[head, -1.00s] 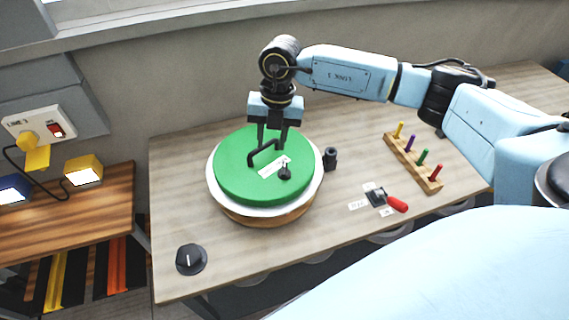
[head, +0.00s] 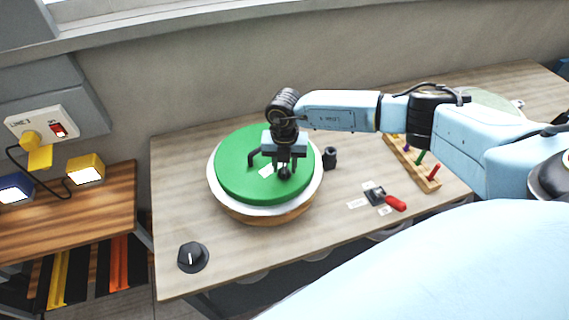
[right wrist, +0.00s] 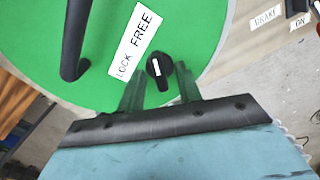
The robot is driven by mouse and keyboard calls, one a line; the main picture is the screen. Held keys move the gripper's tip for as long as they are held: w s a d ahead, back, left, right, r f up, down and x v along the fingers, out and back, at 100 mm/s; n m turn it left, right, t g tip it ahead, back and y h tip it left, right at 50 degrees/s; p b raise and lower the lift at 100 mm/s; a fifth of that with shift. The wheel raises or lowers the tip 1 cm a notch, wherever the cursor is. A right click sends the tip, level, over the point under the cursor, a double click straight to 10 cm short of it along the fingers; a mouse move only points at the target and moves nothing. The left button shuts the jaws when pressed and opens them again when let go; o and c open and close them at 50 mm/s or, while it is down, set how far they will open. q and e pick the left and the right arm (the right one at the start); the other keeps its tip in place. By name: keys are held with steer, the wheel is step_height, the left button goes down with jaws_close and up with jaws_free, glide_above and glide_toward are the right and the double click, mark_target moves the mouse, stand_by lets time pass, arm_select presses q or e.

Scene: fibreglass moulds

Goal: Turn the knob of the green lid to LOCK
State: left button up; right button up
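The green lid (head: 235,165) sits on a round white-rimmed wooden mould on the table. It carries a black handle (head: 254,157) and a white label (right wrist: 135,44) reading LOCK and FREE. The small black knob (right wrist: 158,72) is beside the label; its white mark points up in the right wrist view, more toward FREE than LOCK. My right gripper (right wrist: 158,78) is open, pointing down, with one finger on each side of the knob and gaps showing. In the head view my right gripper (head: 284,168) partly covers the knob and label. My left gripper is not in view.
A black cylinder (head: 329,158) stands right of the lid. A red-handled lever (head: 395,203) and a rack of coloured pegs (head: 432,184) are further right. A black dial (head: 192,257) lies at the front left. The table front of the mould is clear.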

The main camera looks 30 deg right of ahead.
steer(key=shift+f, duration=0.2)
steer(key=shift+c, duration=0.2)
jaws_close()
